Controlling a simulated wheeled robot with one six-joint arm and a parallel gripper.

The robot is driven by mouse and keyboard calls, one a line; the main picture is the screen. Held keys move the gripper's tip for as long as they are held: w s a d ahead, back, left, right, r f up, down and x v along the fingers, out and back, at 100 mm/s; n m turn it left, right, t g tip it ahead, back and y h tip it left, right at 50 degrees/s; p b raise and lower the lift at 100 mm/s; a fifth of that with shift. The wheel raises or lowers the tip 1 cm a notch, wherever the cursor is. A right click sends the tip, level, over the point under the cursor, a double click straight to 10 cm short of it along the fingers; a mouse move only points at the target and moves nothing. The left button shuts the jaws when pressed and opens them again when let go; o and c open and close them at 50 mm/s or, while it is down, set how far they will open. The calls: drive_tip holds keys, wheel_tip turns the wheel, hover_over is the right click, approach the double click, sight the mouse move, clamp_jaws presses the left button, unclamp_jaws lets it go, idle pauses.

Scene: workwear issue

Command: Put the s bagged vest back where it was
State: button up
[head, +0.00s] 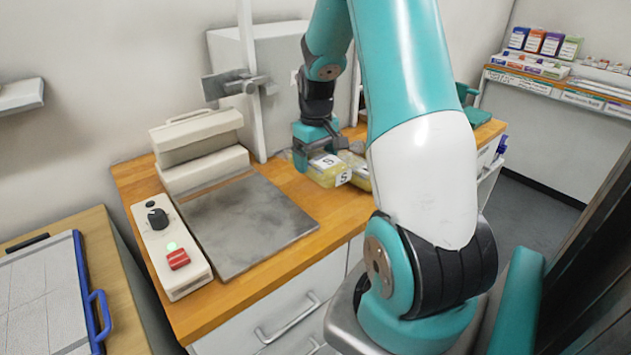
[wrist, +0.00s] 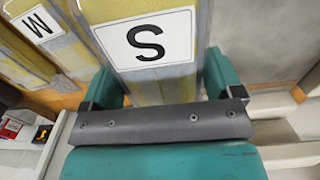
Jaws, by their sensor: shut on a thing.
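The S bagged vest (head: 327,171) is a yellow and grey packet with a white S label. My gripper (head: 317,146) is shut on it at the right part of the wooden counter. In the wrist view the S bagged vest (wrist: 158,50) stands between the two teal fingers of my gripper (wrist: 165,88). A second yellow packet, labelled M or W (wrist: 37,27), is beside it on the left in the wrist view. In the head view another yellow packet (head: 357,172) shows just right of the S one, partly hidden by my arm. Whether the S vest touches the counter I cannot tell.
A grey plate (head: 246,222) with a beige sealer-like machine (head: 200,150) and a control box (head: 170,245) fills the counter's left part. A grey post (head: 250,90) stands behind. A shelf (head: 560,88) with small boxes is at the far right.

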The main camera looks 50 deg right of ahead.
sight(317, 195)
wheel_tip(317, 195, down, 8)
drive_tip(key=shift+r, duration=0.2)
drive_tip(key=shift+f, duration=0.2)
drive_tip(key=o, duration=0.8)
drive_tip(key=shift+o, duration=0.2)
drive_tip(key=shift+r, duration=0.15)
